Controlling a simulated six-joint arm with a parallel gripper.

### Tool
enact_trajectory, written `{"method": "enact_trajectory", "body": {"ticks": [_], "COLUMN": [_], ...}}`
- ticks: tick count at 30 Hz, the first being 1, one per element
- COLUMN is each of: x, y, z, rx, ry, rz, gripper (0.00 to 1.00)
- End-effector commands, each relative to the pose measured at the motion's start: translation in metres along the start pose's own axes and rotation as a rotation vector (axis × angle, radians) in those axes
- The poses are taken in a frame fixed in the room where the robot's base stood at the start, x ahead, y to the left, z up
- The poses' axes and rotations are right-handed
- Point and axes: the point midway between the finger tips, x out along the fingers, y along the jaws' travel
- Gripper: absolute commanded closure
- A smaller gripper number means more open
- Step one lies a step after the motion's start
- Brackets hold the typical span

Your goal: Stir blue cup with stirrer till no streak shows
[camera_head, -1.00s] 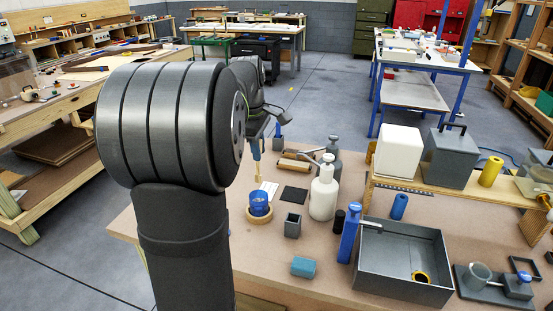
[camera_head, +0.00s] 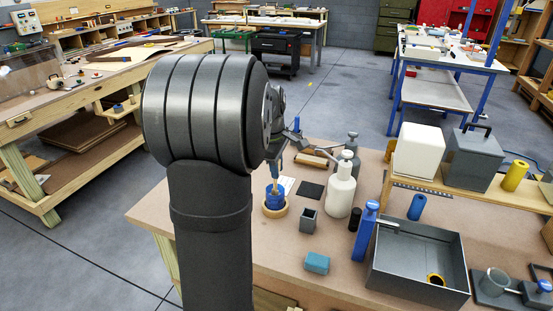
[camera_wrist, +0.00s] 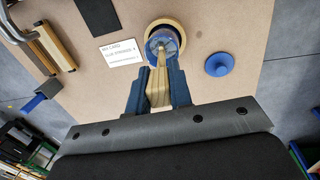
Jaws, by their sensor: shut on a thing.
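The blue cup (camera_head: 275,197) sits in a round wooden ring (camera_head: 273,211) on the bench, near its left part. In the wrist view the cup (camera_wrist: 164,42) is seen from above, with pale streaks showing on the blue inside. My gripper (camera_wrist: 158,88) is shut on the wooden stirrer (camera_wrist: 160,72). The stirrer points down, and its lower end is in the cup. In the head view the stirrer (camera_head: 275,180) stands nearly upright above the cup, and my arm partly hides my gripper.
A mix card (camera_wrist: 121,52) lies beside the cup. A white bottle (camera_head: 341,192), a small grey square cup (camera_head: 309,220) and a teal block (camera_head: 316,263) stand nearby. A grey open box (camera_head: 440,236) is at right. A round blue lid (camera_wrist: 219,63) lies near the ring.

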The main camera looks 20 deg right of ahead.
Motion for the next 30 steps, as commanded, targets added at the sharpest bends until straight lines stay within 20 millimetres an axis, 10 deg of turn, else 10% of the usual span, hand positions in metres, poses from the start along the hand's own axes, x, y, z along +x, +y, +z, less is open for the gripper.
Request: {"method": "enact_trajectory", "body": {"ticks": [30], "x": [0.041], "y": [-0.005], "z": [-0.002], "rx": [0.000], "ry": [0.000], "rz": [0.000], "gripper": [1.00]}}
